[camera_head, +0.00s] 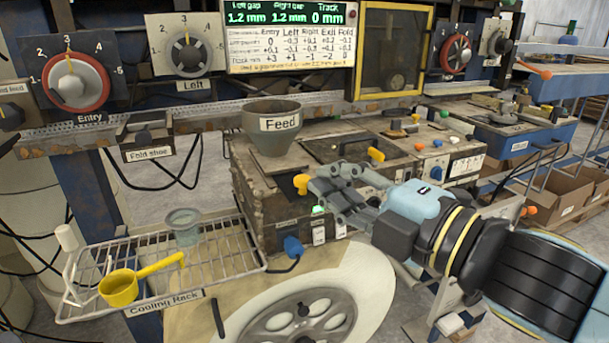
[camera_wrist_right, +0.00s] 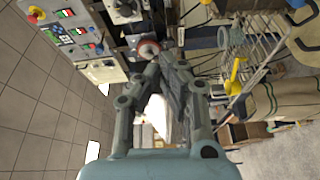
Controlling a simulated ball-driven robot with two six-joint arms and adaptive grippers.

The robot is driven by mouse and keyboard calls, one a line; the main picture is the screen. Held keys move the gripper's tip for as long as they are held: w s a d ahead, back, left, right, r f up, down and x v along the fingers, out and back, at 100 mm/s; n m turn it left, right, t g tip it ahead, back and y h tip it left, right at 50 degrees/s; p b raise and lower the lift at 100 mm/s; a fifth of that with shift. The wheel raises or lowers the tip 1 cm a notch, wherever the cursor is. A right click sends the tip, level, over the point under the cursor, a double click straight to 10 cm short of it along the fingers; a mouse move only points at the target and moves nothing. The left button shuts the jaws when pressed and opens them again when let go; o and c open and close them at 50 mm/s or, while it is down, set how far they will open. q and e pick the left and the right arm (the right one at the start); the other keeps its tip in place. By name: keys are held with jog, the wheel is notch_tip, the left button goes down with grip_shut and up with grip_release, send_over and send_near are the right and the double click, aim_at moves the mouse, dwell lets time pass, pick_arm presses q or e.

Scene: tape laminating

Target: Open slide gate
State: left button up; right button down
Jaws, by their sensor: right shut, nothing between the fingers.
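No part that I can surely name as the slide gate shows. A grey feed hopper (camera_head: 272,130) labelled "Feed" stands on a worn machine box (camera_head: 272,205). A yellow knob (camera_head: 301,183) sticks out at the front of the box, and a yellow handle (camera_head: 376,154) shows on its top. My right gripper (camera_head: 322,190) is just right of the yellow knob, in front of the box; contact cannot be told. It is shut and empty. In the right wrist view its fingers (camera_wrist_right: 161,82) point toward a red-and-white knob (camera_wrist_right: 148,49). My left gripper is out of view.
A wire cooling rack (camera_head: 215,262) at the lower left holds a yellow ladle (camera_head: 120,287) and a clear cup (camera_head: 184,226). A fold shoe box (camera_head: 146,137) is at the left.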

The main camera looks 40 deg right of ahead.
aim_at(304, 188)
jog(key=s+f+g, duration=0.1)
jog(key=s+f, duration=0.2)
jog(key=s, duration=0.1)
jog(key=shift+m+h, duration=0.3)
jog(key=shift+h, duration=0.1)
jog(key=w+p, duration=0.1)
jog(key=w, duration=0.3)
jog(key=w+d+f+p, duration=0.1)
jog(key=w, duration=0.3)
jog(key=w+f+p, duration=0.1)
jog(key=w, duration=0.3)
jog(key=shift+d+f, duration=0.15)
jog(key=shift+d, duration=0.05)
jog(key=shift+w+d+f, duration=0.1)
jog(key=shift+w+d, duration=0.1)
jog(key=shift+w, duration=0.05)
